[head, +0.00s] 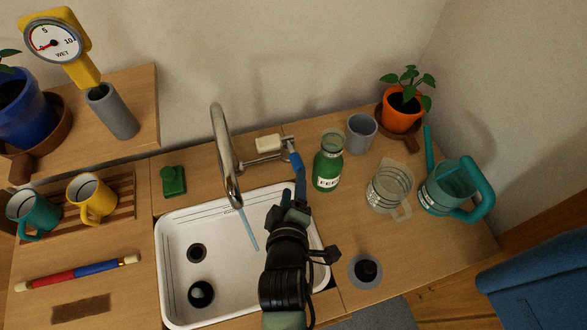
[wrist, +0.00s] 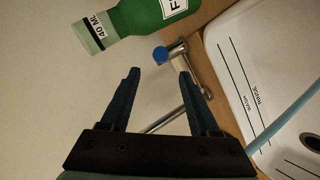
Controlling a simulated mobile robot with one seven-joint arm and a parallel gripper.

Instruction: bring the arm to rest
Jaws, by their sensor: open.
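My gripper (head: 297,178) is over the back right of the white sink (head: 180,240). In the wrist view my gripper (wrist: 160,73) is open, with its two dark blue fingers apart and nothing between them. The tap's metal lever with a blue knob (wrist: 160,54) shows just beyond the fingertips. I cannot tell whether a finger touches it. The curved tap spout (head: 220,150) stands left of my gripper. A pale blue streak (head: 249,229), like running water, drops from it into the sink.
A green bottle (head: 328,165), clear jug (head: 388,188) and teal watering can (head: 445,190) stand right of my gripper. A grey cup (head: 361,133) and orange potted plant (head: 402,112) are behind. A yellow mug (head: 92,199) stands on a rack at left.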

